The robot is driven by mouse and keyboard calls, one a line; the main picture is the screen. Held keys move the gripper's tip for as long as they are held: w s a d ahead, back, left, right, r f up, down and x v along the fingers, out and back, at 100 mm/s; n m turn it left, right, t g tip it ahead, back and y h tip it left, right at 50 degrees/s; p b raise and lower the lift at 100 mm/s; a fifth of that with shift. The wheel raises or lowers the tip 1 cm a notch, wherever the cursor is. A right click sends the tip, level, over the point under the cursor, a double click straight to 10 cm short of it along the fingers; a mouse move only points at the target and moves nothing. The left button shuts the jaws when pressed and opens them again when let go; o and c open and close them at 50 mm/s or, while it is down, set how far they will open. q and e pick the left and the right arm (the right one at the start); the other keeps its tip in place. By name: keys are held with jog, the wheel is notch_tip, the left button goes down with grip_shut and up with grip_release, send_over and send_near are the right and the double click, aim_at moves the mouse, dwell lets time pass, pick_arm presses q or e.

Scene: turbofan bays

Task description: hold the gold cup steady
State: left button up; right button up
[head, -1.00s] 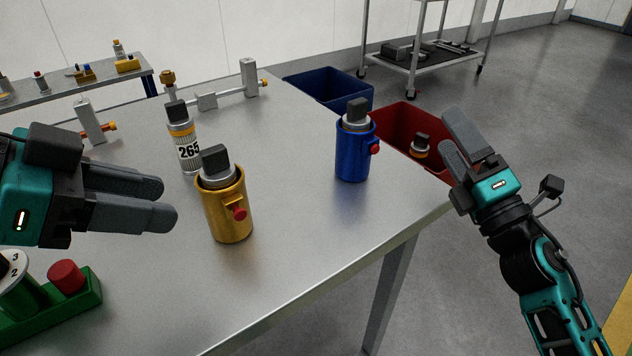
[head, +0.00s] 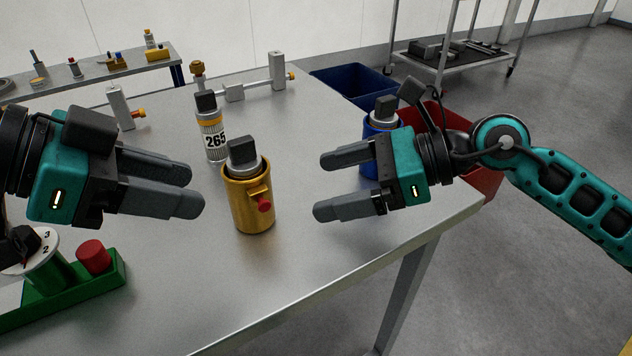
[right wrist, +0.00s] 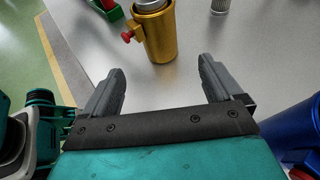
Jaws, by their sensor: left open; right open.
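The gold cup (head: 249,205) stands upright on the metal table, with a red knob on its side and a grey part with a dark block top sitting in it. It also shows in the right wrist view (right wrist: 157,38), ahead of and between the finger directions. My left gripper (head: 197,189) is open, left of the cup and apart from it. My right gripper (head: 318,186) is open and empty, right of the cup and apart from it; its fingers show in the right wrist view (right wrist: 160,85).
A labelled cylinder (head: 212,135) stands behind the gold cup. A blue cup (head: 369,160) is partly hidden behind my right gripper. A green holder (head: 80,290) sits at front left. A blue bin (head: 350,85) and a red bin (head: 485,182) lie beyond the table.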

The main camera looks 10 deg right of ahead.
aim_at(255, 202)
jog(key=x, duration=1.2)
jog(key=shift+a+f, duration=0.15)
jog(key=shift+a, duration=0.2)
jog(key=c, duration=1.2)
pick_arm(q)
jog(key=shift+s+d, duration=0.15)
jog(key=shift+d, duration=0.05)
jog(key=c, duration=0.3)
jog(key=s+d+y, duration=0.1)
jog(key=s+d, duration=0.1)
jog(key=s+d+r+y, duration=0.1)
jog(key=s+d, duration=0.1)
jog(key=d, duration=0.1)
jog(key=shift+s+r+g, duration=0.2)
jog(key=shift+s+g, duration=0.05)
jog(key=shift+g, duration=0.15)
grip_shut()
jog(key=shift+s+d+r+n+t+y, duration=0.2)
jog(key=shift+s+d+r+t+y, duration=0.2)
jog(key=shift+s+t+y, duration=0.4)
jog(key=shift+s+d+r+n+t+y, duration=0.25)
jog(key=shift+s+d+t+y, duration=0.25)
jog(key=shift+s+t+y, duration=0.4)
jog(key=shift+s+d+r+n+t+y, duration=0.15)
jog(key=shift+s+d+r+t+y, duration=0.25)
jog(key=shift+s+t+y, duration=0.4)
jog(key=shift+w, duration=0.1)
